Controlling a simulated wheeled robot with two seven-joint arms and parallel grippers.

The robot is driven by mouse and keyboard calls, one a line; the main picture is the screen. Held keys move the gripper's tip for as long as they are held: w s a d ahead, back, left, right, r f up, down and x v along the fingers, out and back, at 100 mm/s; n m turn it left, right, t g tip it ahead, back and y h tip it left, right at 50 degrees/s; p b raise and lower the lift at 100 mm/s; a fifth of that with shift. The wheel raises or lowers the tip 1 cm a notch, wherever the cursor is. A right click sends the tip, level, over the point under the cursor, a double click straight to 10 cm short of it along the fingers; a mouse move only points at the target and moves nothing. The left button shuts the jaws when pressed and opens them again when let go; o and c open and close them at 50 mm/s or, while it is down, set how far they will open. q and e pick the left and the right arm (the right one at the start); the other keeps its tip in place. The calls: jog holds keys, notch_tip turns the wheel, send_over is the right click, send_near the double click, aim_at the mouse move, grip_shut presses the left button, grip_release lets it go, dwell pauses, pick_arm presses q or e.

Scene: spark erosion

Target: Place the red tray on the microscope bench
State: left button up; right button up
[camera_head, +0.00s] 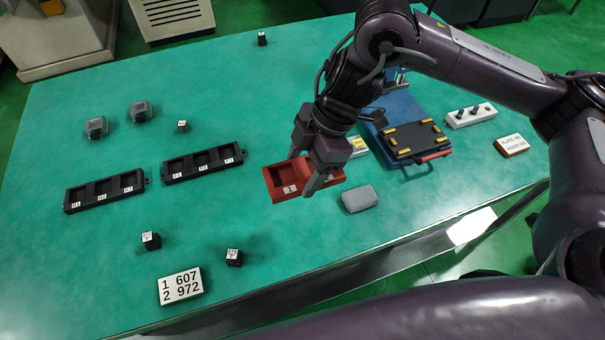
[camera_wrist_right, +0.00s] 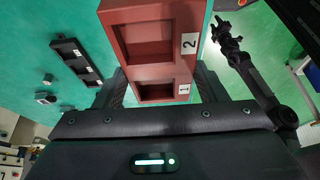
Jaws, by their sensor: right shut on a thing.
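The red tray (camera_head: 268,186) is in the middle of the head view, with compartments labelled 1 and 2. In the right wrist view the tray (camera_wrist_right: 128,68) fills the upper middle. My right gripper (camera_head: 312,180) is shut on it, with fingers on both sides; its fingers also show in the wrist view (camera_wrist_right: 160,92). I cannot tell whether the tray touches the table under it. My left gripper is not in the head view; a dark jointed arm in the wrist view, probably my left, ends in a small gripper (camera_wrist_right: 225,32), its opening unclear. I cannot identify a microscope bench.
Two black racks (camera_head: 104,190) (camera_head: 203,162) lie left on the green table (camera_head: 90,250). A grey block (camera_head: 359,199) is just right of the tray. A blue fixture with a black plate (camera_head: 415,140) stands farther right. Small black cubes (camera_head: 151,241) and a number card (camera_head: 180,287) lie in front.

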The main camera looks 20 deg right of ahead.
jog(key=shift+r, duration=0.5)
jog(key=shift+w+d+f+m+t, duration=0.1)
jog(key=shift+w+d+m+t, duration=0.15)
jog(key=shift+m, duration=0.3)
jog(key=shift+w+d+f+m+t, duration=0.1)
jog(key=shift+w+d+m+t, duration=0.1)
jog(key=shift+m, duration=0.35)
jog(key=w+d+m+t+h, duration=0.4)
jog(key=w+d+m, duration=0.2)
jog(key=m, duration=1)
jog(key=shift+d, duration=0.25)
